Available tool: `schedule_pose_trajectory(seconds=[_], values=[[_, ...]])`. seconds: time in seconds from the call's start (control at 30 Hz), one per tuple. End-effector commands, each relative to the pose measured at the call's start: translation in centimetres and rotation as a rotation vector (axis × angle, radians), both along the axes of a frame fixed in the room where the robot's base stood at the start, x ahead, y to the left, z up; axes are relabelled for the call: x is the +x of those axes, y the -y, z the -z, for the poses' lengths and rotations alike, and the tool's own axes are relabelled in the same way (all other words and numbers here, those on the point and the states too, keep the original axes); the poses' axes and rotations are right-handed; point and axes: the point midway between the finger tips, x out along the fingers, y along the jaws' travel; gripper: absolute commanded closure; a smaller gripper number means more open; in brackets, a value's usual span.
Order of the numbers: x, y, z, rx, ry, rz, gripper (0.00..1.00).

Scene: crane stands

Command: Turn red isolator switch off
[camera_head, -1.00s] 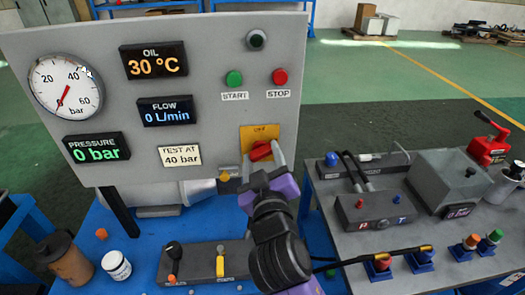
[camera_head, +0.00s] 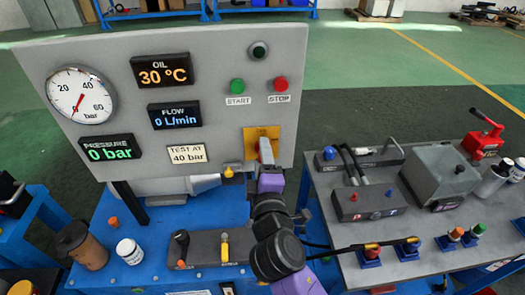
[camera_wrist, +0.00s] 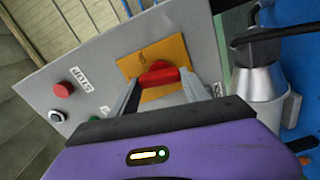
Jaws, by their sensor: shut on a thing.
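The red isolator switch (camera_wrist: 158,73) is a red knob on a yellow plate (camera_wrist: 177,48), fixed to the grey panel. In the head view the yellow plate (camera_head: 250,136) is at the panel's lower right, and my gripper hides most of the knob there. My gripper (camera_wrist: 158,84) is shut on the red knob, with one finger at each side of it in the wrist view. In the head view my gripper (camera_head: 267,152) reaches the plate from below.
START (camera_head: 237,86) and STOP (camera_head: 280,83) buttons sit above the plate. The gauge (camera_head: 81,95) reads near zero. A side table at right carries a grey box (camera_head: 440,170) and coloured connectors. The brown cup (camera_head: 86,249) is lower left.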

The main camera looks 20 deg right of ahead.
Motion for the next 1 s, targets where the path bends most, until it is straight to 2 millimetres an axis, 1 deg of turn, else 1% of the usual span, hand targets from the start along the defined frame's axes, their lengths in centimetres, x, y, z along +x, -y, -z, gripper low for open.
schedule_pose_trajectory(seconds=[0.1, 0.33, 0.9, 0.93, 1.0], values=[[-0.02, -0.09, -0.03, -0.066, -0.020, -0.001, 0.86], [-0.02, -0.11, 0.09, -0.148, -0.041, -0.001, 0.86], [-0.02, -0.13, 0.24, -0.179, -0.050, -0.001, 0.86], [-0.02, -0.12, 0.24, -0.179, -0.050, -0.001, 0.44], [-0.02, -0.12, 0.24, -0.179, -0.050, -0.001, 0.30]])
